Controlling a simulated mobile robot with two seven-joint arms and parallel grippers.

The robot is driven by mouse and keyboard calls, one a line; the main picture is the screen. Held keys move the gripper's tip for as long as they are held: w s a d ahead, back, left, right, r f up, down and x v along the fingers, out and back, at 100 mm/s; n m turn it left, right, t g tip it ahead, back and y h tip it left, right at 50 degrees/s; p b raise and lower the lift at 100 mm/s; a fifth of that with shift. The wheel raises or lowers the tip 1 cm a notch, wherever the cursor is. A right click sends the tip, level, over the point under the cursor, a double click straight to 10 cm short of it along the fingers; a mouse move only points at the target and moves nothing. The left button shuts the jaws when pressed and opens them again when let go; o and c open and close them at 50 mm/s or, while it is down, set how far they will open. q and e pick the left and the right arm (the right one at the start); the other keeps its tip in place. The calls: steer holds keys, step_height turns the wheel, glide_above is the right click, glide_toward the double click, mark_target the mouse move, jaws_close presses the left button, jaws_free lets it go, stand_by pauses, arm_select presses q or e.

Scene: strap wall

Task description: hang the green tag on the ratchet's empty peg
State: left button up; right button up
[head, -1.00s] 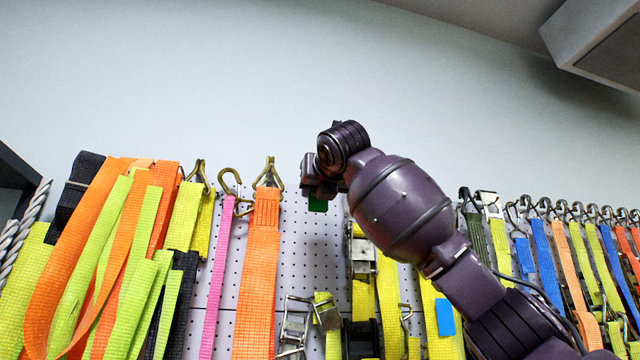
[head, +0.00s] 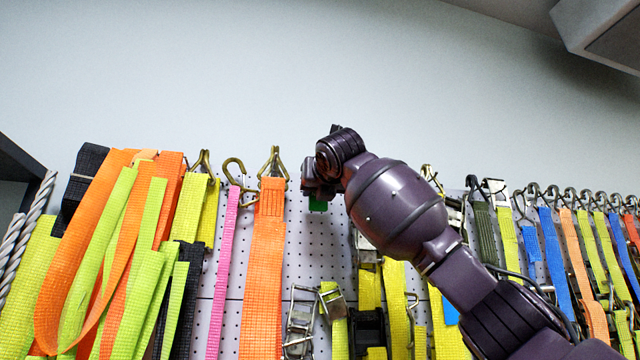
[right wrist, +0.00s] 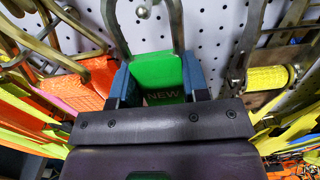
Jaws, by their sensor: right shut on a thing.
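My right gripper (head: 312,185) is raised in front of the pegboard, seen from behind in the head view. In the right wrist view its blue-tipped fingers (right wrist: 160,88) are shut on the green tag (right wrist: 158,75), which is marked "NEW". Only a small green piece of the tag (head: 317,205) shows below the gripper in the head view. A grey metal loop rises above the tag; I cannot tell what it belongs to. A round-ended metal peg (right wrist: 142,13) shows within the loop's outline; I cannot tell whether they touch. My left gripper is not in view.
An orange strap (head: 263,265) and a pink strap (head: 223,270) hang left of the gripper. Ratchet buckles (head: 300,322) and yellow straps (head: 395,290) hang below and right. Bare perforated pegboard (head: 306,250) shows below the tag. More straps crowd both sides.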

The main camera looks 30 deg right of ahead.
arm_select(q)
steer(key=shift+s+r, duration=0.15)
arm_select(e)
steer(key=shift+w+d+f, duration=0.2)
steer(key=shift+w+f, duration=0.15)
steer(key=shift+w, duration=0.35)
steer(key=shift+w+d+f, duration=0.2)
steer(key=shift+w+f, duration=0.15)
steer(key=shift+w, duration=0.35)
steer(key=o, duration=1.1)
arm_select(q)
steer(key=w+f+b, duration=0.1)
steer(key=b, duration=0.1)
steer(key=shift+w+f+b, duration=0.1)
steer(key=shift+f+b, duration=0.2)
steer(key=shift+b, duration=0.1)
arm_select(e)
steer(key=v, duration=1)
steer(key=shift+s+a, duration=0.1)
steer(key=shift+s, duration=0.3)
steer(key=shift+f, duration=0.15)
